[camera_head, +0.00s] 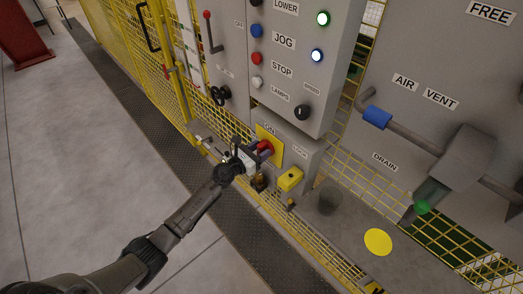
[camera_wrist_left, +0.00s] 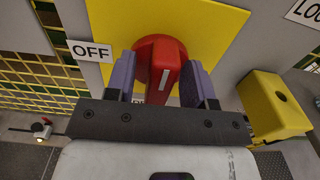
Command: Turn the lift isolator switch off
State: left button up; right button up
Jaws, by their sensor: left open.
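The lift isolator switch is a red rotary handle (camera_head: 265,147) on a yellow plate (camera_head: 270,140) on the grey box below the control panel. In the left wrist view the red handle (camera_wrist_left: 160,62) has a white mark and points down toward the gripper. An OFF label (camera_wrist_left: 91,51) is left of it, and an ON label shows above the plate in the head view. My left gripper (camera_head: 254,155) is open, with its two fingers (camera_wrist_left: 160,85) on either side of the handle. Whether they touch it cannot be told. My right gripper is in neither view.
A yellow padlock-like block (camera_head: 290,179) sits right of the switch, close to the gripper. The control panel (camera_head: 297,70) with buttons rises above. Yellow mesh fencing (camera_head: 130,40) runs along the left. The grey floor (camera_head: 90,150) is clear.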

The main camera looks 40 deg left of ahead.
pick_arm(q)
jog(key=shift+w, duration=0.3)
grip_shut()
dwell(0.4)
